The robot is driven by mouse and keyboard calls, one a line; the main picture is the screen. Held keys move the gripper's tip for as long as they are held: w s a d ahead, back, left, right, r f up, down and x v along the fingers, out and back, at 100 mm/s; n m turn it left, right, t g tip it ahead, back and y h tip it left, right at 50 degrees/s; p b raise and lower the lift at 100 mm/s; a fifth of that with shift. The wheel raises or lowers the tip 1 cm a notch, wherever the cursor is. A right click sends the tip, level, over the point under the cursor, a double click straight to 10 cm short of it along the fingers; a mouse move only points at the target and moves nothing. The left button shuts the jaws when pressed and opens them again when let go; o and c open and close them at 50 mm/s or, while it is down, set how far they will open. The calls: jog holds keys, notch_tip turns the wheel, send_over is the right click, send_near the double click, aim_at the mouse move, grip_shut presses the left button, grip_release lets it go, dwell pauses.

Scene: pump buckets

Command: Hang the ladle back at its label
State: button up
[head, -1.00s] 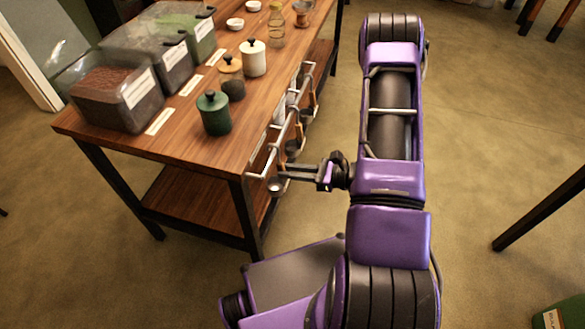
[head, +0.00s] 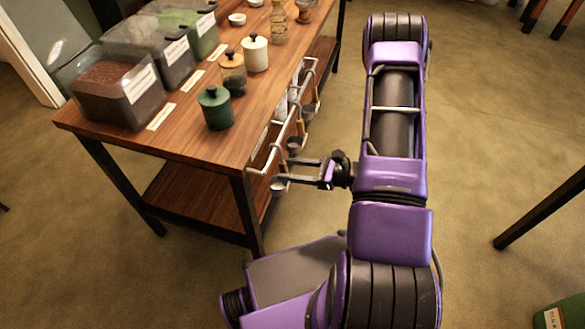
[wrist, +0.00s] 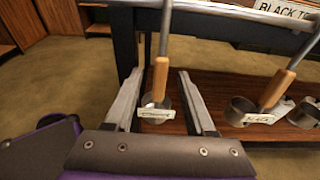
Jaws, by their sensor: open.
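A ladle with a wooden handle (wrist: 160,80) hangs upright by its metal stem from the rail (wrist: 240,12) at the table's end. A small white label (wrist: 155,114) shows low in front of it, and its metal cup (head: 278,184) is partly hidden behind the label in the wrist view. My gripper (wrist: 160,74) is open, with one finger on each side of the handle and a visible gap to both. In the head view my gripper (head: 298,170) reaches left to the rail's near end.
More ladles (wrist: 278,90) hang to the right, with labels before their cups. The wooden table (head: 180,140) carries a green jar (head: 215,108), other jars and clear bins. A lower shelf (head: 205,195) lies beneath. Open floor lies right of my arm.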

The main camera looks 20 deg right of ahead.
jog(key=p+v, duration=0.1)
jog(key=v, duration=1.6)
jog(key=shift+d, duration=0.2)
jog(key=shift+s, duration=0.1)
